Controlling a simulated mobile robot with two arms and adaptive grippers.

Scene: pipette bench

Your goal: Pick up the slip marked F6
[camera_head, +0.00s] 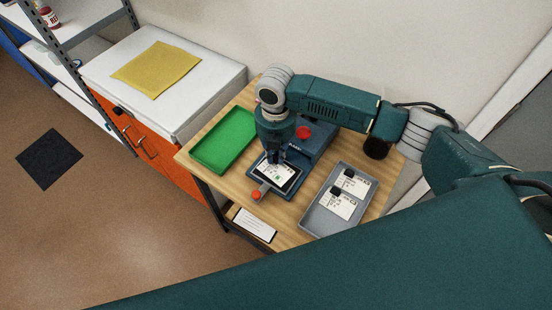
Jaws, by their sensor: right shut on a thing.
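A white printed slip (277,174) lies at the dark plate of a blue bench device (318,147) with a red knob. My right gripper (273,157) reaches down over this slip from above and is shut on its upper edge. The gripper hides that edge, and I cannot tell if the slip is lifted off the plate. Two more white slips, an upper one (355,184) and a lower one (341,205), lie in a grey tray (318,222), each with a black block at its top. The print is too small to read F6 on any slip. My left gripper is not in view.
An empty green tray (224,140) lies left of the device on the wooden table (285,236). A white card (254,225) is at the table's front edge. An orange cabinet with a white top (205,85) holding a yellow cloth (157,69) stands to the left.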

